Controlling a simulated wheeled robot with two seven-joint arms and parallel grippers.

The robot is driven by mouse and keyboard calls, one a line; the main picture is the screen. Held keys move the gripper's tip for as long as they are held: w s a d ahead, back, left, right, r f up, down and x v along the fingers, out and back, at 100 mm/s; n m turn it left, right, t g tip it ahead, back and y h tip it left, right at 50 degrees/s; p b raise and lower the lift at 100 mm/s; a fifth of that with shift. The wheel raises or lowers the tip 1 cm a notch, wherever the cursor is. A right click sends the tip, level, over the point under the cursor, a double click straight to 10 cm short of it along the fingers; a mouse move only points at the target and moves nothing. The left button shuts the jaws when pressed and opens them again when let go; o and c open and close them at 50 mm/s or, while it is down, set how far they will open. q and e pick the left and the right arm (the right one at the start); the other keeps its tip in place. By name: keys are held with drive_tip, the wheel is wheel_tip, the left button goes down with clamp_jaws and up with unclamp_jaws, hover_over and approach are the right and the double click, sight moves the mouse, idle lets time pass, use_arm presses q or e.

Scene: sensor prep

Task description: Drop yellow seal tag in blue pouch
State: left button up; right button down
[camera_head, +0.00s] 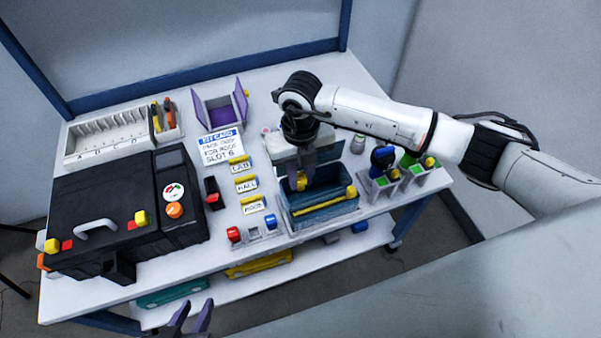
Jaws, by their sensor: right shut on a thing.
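The blue pouch (325,218) stands open at the front right of the table, with a yellow strip along its front rim. My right gripper (303,180) points down at the pouch's open top, toward its left side. It is shut on the small yellow seal tag (301,182), which shows between its fingertips. I cannot tell how far the tag is below the pouch's rim. The gripper and arm hide part of the pouch's back. My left gripper (192,318) is at the bottom edge, in front of the table, with its fingers apart and nothing between them.
A black case (100,205) fills the table's left side. Label cards with yellow tags (247,186) lie left of the pouch. A purple-doored box (220,110) and a slotted white rack (105,135) stand behind. Holders with coloured items (383,185) stand right of the pouch.

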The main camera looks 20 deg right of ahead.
drive_tip(key=shift+f, duration=0.1)
drive_tip(key=c, duration=1.5)
unclamp_jaws()
drive_tip(key=shift+o, duration=1.1)
drive_tip(key=shift+r+p, duration=2.7)
drive_tip(key=shift+r, duration=0.85)
